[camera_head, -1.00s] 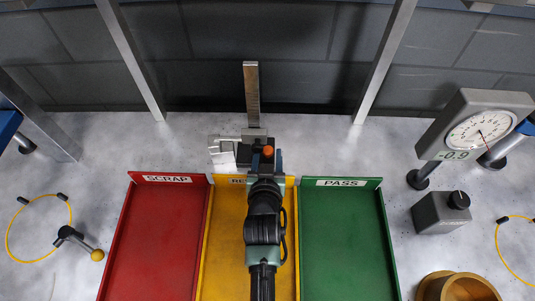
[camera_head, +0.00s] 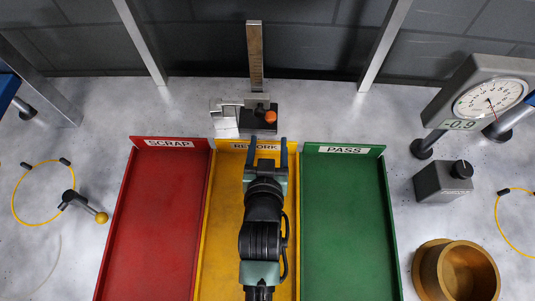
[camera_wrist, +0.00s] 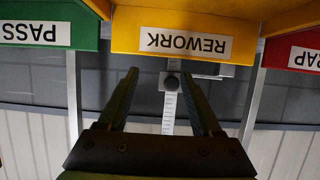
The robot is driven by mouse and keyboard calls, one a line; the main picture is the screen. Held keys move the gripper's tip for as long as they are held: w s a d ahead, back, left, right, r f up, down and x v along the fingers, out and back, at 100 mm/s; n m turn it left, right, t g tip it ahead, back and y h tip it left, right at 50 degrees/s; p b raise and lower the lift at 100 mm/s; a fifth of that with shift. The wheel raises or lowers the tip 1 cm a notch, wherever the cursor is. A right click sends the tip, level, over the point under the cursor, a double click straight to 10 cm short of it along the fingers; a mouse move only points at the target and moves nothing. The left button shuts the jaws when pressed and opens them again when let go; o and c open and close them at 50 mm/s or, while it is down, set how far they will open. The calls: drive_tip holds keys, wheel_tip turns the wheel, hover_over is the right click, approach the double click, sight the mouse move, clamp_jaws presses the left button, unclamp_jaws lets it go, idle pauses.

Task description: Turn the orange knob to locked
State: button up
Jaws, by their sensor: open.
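The orange knob (camera_head: 271,116) sits on the dark slider of a height gauge with an upright metal scale (camera_head: 255,60), behind the bins. Whether the knob is at locked cannot be told. My gripper (camera_head: 269,143) is open and empty over the back edge of the yellow REWORK bin (camera_head: 206,230), in front of the knob and apart from it. In the wrist view the open fingers (camera_wrist: 160,75) flank the scale (camera_wrist: 169,110). A dark round part (camera_wrist: 172,82) shows between them there; the orange colour is not visible.
The red SCRAP bin (camera_head: 155,225) and green PASS bin (camera_head: 345,225) flank the yellow one. A yellow-balled lever (camera_head: 85,208) lies left.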

drive_tip(key=shift+v, duration=1.9)
